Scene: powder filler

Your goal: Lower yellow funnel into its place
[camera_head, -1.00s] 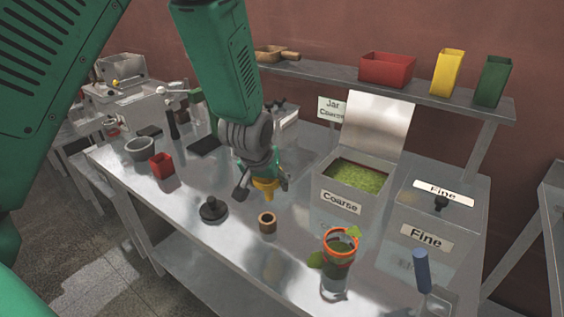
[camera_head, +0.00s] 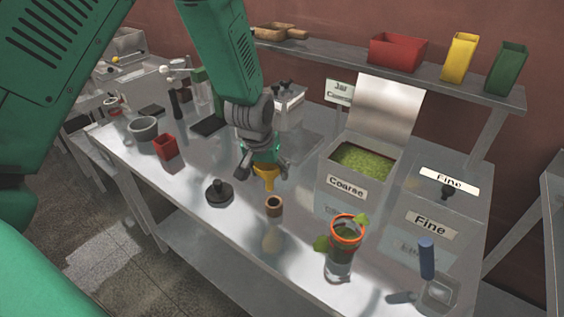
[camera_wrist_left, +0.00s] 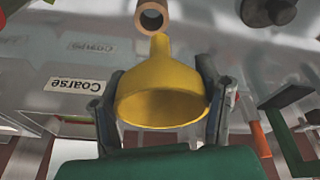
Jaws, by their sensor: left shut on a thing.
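My left gripper (camera_head: 264,169) is shut on the yellow funnel (camera_head: 265,177), holding it above the table with its spout down. In the left wrist view the funnel (camera_wrist_left: 162,92) sits between the two fingers (camera_wrist_left: 160,110), its wide mouth toward the camera. A small brown ring-shaped holder (camera_head: 274,206) stands on the table just in front of and below the funnel. In the left wrist view the ring (camera_wrist_left: 151,16) lies just past the spout tip; a gap shows between them in the head view. My right gripper is not in view.
A black knobbed weight (camera_head: 219,192) stands left of the ring. A jar with an orange rim (camera_head: 346,228) stands right of it. The Coarse bin (camera_head: 345,187) is open, the Fine bin (camera_head: 433,213) closed. A red cup (camera_head: 165,147) is at left.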

